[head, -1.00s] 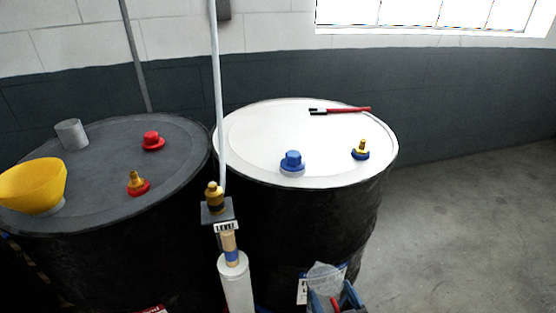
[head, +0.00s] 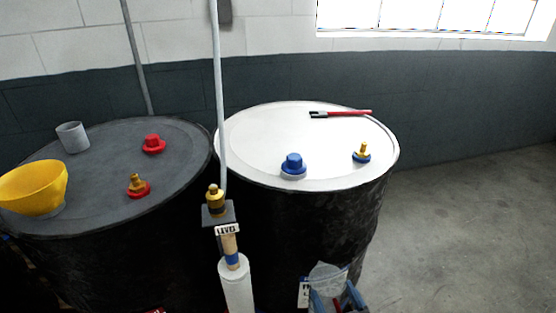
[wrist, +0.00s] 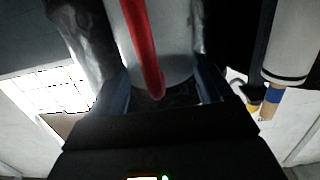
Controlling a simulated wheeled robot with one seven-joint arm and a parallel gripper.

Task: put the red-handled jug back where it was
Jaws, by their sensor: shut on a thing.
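The jug (head: 327,275) is a translucent pale vessel with a red handle, low at the bottom of the head view in front of the white-topped drum. In the wrist view its red handle (wrist: 142,45) runs down the middle against its pale body (wrist: 178,62). My gripper (head: 337,299) has blue fingers, one on each side of the jug; in the wrist view they sit at the left and right of it, and the gripper (wrist: 165,88) is shut on it. The jug's lower part is cut off in the head view.
A white-topped drum (head: 250,135) carries a blue cap (head: 293,164), a brass fitting (head: 362,152) and a red-handled tool (head: 340,114). A dark drum (head: 95,150) carries a yellow funnel (head: 33,188), grey cup (head: 72,136) and red cap (head: 153,144). A vertical pipe (head: 218,100) stands between. Floor at right is clear.

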